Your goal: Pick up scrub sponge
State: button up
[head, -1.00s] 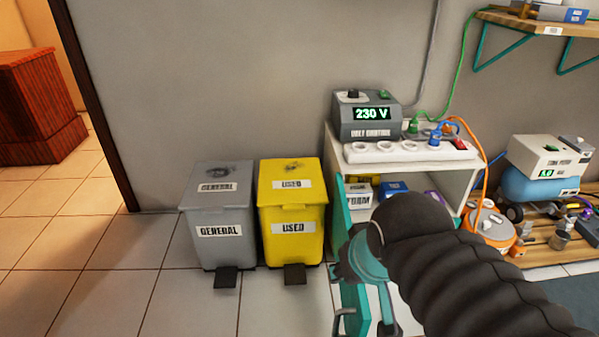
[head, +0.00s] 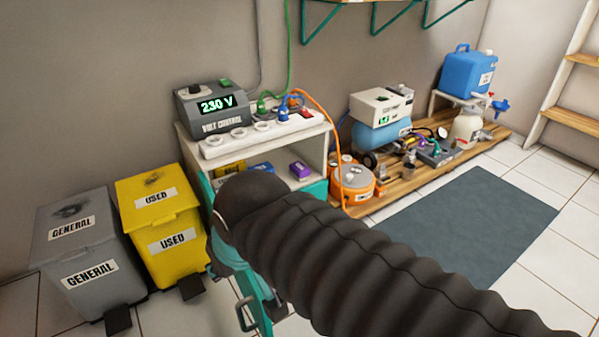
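I cannot make out a scrub sponge in the head view. Small boxes, one of them purple (head: 300,170), lie inside the white cabinet (head: 318,146), but none is clearly a sponge. My arm, in a black ribbed sleeve, crosses the lower right and hides part of the cabinet. My gripper's fingers are not visible.
Grey (head: 88,255) and yellow (head: 160,215) bins stand at the left. A voltage unit (head: 213,104) and a socket strip (head: 258,135) sit on the cabinet. A wooden platform (head: 412,172) holds an orange reel (head: 351,184) and a blue jug (head: 467,72). A dark mat (head: 470,225) lies clear.

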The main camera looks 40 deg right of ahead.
aim_at(298, 170)
jog(key=u, duration=1.75)
jog(key=i, duration=1.6)
jog(key=z, duration=3.9)
jog(key=i, duration=0.5)
